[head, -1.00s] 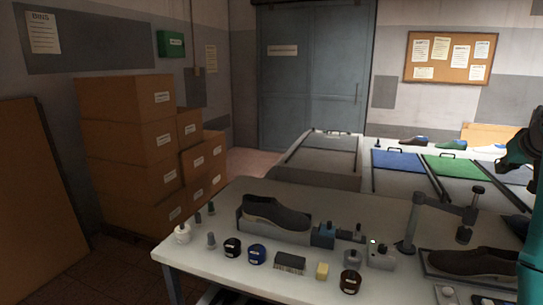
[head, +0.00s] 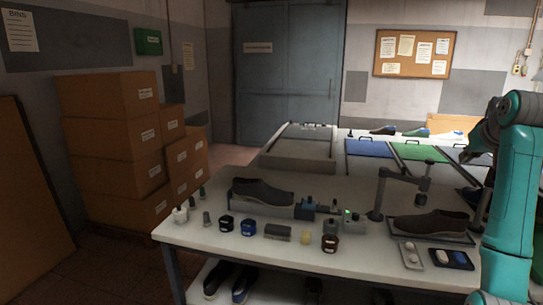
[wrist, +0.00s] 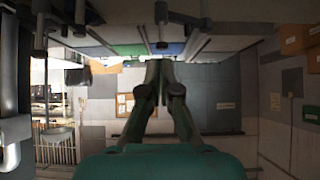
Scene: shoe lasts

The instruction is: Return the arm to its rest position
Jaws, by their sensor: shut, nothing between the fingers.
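My teal arm (head: 512,200) stands upright at the right edge in the head view, folded back at its top. In the wrist view my gripper (wrist: 160,66) is shut, its fingertips together with nothing between them. That view is turned upside down, with the workbench parts at the top and the room beyond below. In the head view my gripper's fingertips cannot be made out clearly. A dark shoe (head: 432,222) lies on a tray at the right of the table, close to my arm. Another dark shoe (head: 262,192) rests on a grey block.
Blue (head: 368,148) and green (head: 418,152) panels lie behind. Cardboard boxes (head: 110,140) are stacked at the left. Shoes stand on a lower shelf.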

